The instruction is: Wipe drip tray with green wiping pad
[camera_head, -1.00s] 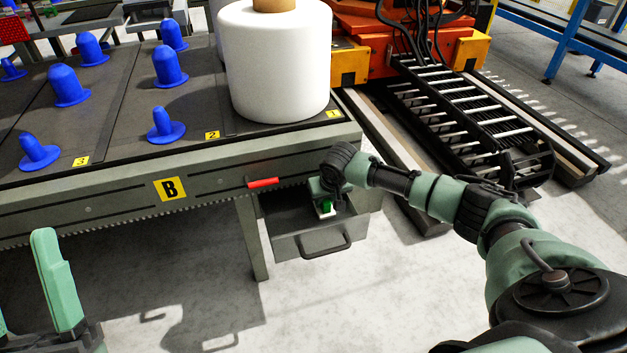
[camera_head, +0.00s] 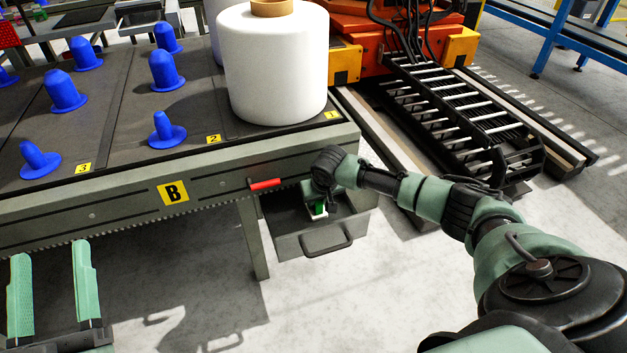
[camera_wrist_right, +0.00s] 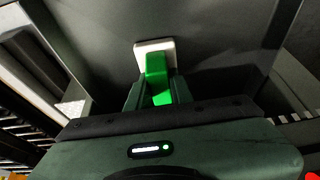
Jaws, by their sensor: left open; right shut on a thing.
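The drip tray (camera_head: 292,246) is a grey drawer-like box with a front handle, under the right end of table B. My right gripper (camera_head: 318,203) reaches down into it. It is shut on the green wiping pad (camera_head: 319,209), which has a green grip and a white base. In the right wrist view, the right gripper (camera_wrist_right: 156,92) holds the green grip, and the white base (camera_wrist_right: 154,48) is against or just above the dark tray floor (camera_wrist_right: 220,50); I cannot tell which. My left gripper (camera_head: 50,300) is open and empty at the lower left, away from the tray.
Table B (camera_head: 100,205) carries a large white yarn bobbin (camera_head: 272,65) and several blue pegs (camera_head: 166,130). A red handle (camera_head: 265,184) sticks out from its front edge above the tray. An orange machine with a black rack (camera_head: 450,110) stands right of the table. The floor in front is clear.

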